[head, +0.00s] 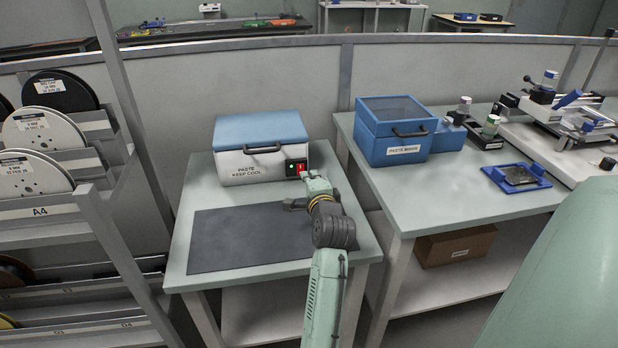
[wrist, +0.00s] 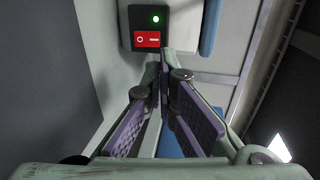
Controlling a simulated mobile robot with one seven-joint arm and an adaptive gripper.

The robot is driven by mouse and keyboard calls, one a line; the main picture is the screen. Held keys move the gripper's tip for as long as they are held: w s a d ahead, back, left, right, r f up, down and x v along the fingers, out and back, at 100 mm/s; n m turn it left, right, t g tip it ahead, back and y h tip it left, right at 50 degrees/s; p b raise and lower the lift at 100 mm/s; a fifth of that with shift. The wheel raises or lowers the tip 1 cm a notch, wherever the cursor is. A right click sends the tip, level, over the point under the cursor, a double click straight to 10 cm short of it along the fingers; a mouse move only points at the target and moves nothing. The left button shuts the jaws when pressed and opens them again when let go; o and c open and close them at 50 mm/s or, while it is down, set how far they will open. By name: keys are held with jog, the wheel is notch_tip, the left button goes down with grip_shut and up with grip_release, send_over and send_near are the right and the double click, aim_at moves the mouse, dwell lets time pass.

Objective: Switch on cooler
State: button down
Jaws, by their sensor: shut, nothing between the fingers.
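The cooler (head: 235,167) is a white box with a blue lid (head: 262,130) and a dark handle, labelled "PASTE KEEP COOL". It stands at the back of the left table. Its black switch panel (head: 296,167) is at the right of the front face. My gripper (head: 304,176) is shut and empty in front of the panel. In the wrist view its fingertips (wrist: 164,58) are at the rocker's lower right edge; I cannot tell whether they touch it.
A dark mat (head: 235,240) covers the table (head: 185,215) in front of the cooler, under my arm. A blue paste mixer box (head: 395,150) stands on the right table. Reel racks (head: 45,210) stand at the left, and a partition wall (head: 250,85) rises behind.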

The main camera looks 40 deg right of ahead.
jog(key=r+b+v, duration=0.1)
jog(key=v, duration=0.6)
jog(key=shift+w+r, duration=0.2)
jog(key=shift+d, duration=0.15)
